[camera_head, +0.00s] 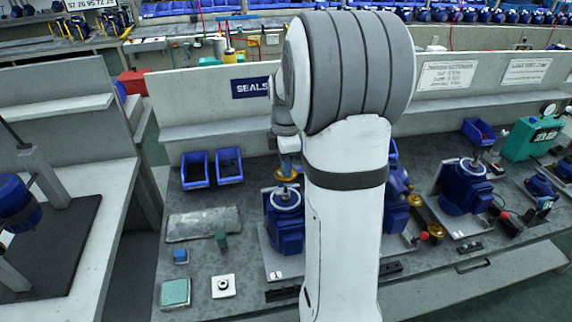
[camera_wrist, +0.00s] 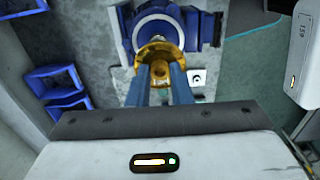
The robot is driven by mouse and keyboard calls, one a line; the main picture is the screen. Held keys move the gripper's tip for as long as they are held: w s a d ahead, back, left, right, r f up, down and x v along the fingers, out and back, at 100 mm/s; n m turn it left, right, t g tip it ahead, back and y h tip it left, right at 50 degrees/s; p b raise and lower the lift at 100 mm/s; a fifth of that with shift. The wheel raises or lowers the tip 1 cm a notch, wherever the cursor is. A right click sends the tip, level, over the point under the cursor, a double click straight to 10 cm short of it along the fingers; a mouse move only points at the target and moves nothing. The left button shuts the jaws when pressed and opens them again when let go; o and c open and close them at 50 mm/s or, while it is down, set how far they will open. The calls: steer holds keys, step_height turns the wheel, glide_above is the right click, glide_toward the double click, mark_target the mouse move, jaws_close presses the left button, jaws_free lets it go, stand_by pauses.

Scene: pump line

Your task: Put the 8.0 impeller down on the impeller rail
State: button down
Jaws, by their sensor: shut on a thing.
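My gripper (camera_wrist: 159,70) is shut on a brass-coloured impeller (camera_wrist: 160,54), held between its two blue fingers in the wrist view. In the head view the impeller (camera_head: 287,178) hangs just above the left blue pump (camera_head: 285,222), and my arm hides much of the gripper. The same pump (camera_wrist: 168,28) lies beyond the impeller in the wrist view. I cannot tell whether the impeller touches it. No size marking is readable on the impeller. I cannot pick out the impeller rail for certain; my arm covers the middle of the bench.
Two blue bins (camera_head: 212,168) stand at the bench's back left. A white block with a dark centre (camera_head: 223,286) and a pale green box (camera_head: 175,293) lie at the front left. Another blue pump (camera_head: 462,188) and a green case (camera_head: 530,138) stand at right.

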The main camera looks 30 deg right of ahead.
steer(key=shift+r+p, duration=1.3)
steer(key=shift+r, duration=0.7)
